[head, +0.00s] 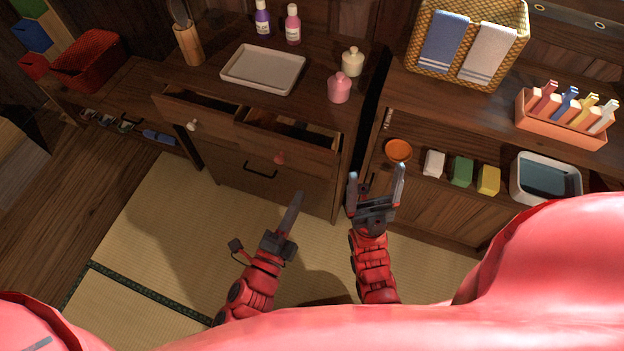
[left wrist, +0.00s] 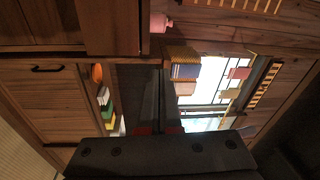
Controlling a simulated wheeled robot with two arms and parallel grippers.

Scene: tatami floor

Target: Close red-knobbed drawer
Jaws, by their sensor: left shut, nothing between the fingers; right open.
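The red-knobbed drawer (head: 290,148) is pulled out of the dark wooden cabinet, and its dark inside shows from above. Its red knob (head: 280,158) is on the front face. My left gripper (head: 297,197) is shut and empty, in front of and below this drawer, just right of the knob in the picture and apart from it. Its fingers also show in the left wrist view (left wrist: 160,95), pointing along the furniture. My right gripper (head: 377,175) is open and empty, to the right of the drawer, near the gap between the cabinets.
A white-knobbed drawer (head: 193,112) beside it also stands open. A black-handled front (head: 260,172) lies below. On top are a tray (head: 232,68), a pink jar (head: 339,88) and bottles. The right shelf (head: 415,172) holds an orange bowl (head: 398,150) and colored blocks. Tatami in front is clear.

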